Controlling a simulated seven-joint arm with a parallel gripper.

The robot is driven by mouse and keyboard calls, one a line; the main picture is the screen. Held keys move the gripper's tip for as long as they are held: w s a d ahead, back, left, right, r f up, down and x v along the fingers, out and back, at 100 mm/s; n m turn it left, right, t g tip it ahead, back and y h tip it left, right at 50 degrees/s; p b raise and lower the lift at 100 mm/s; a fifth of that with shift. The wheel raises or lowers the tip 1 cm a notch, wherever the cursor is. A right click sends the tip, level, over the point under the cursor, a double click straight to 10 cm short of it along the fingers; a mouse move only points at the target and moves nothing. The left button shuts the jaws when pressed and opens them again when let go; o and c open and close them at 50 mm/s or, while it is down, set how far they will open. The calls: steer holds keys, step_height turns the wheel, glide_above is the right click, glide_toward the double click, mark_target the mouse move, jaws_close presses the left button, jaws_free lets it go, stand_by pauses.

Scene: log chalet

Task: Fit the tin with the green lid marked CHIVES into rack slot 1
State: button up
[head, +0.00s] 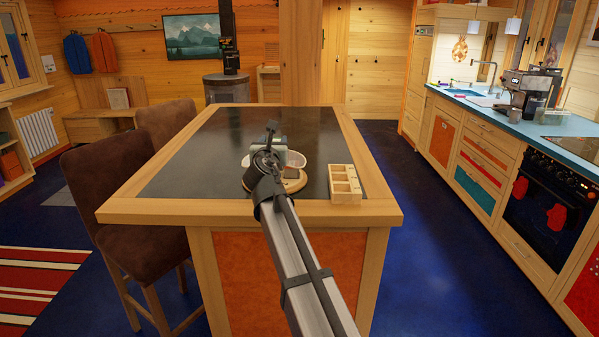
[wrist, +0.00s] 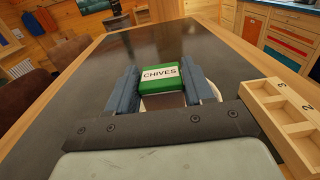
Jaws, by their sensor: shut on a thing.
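The tin with the green lid marked CHIVES (wrist: 160,76) is between the two fingers of my gripper (wrist: 161,88) in the wrist view. My gripper is shut on it, and the label is readable and upright. In the head view my gripper (head: 275,150) is over the island, and my arm hides most of the tin. The wooden rack (head: 345,184) stands to the right of my gripper, near the island's right edge. In the wrist view the rack (wrist: 262,92) shows numbers 2 and 3; a 1 is not visible. The compartments in sight look empty.
A round wooden board (head: 293,185) with white bowls (head: 295,160) lies under and beside my gripper, partly hidden. The dark island top (head: 205,155) is clear to the left and behind. Two brown chairs (head: 115,190) stand at its left side.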

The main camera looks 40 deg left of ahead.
steer(key=w+d+m+t+h, duration=0.2)
steer(key=w+d, duration=0.9)
glide_above(343, 184)
steer(key=d, duration=0.2)
steer(key=shift+s+d+f+n+g+y, duration=0.1)
steer(key=shift+s+f+n+g+y, duration=0.4)
steer(key=shift+f, duration=1.2)
steer(key=shift+s+d+f+n+g+y, duration=0.1)
steer(key=shift+s+f+n+g+y, duration=0.4)
steer(key=shift+f, duration=1.2)
steer(key=shift+s+f+n+g+y, duration=0.25)
steer(key=shift+s+f, duration=0.4)
steer(key=shift+f, duration=1.05)
steer(key=shift+f, duration=0.15)
steer(key=o, duration=1)
steer(key=shift+o, duration=0.2)
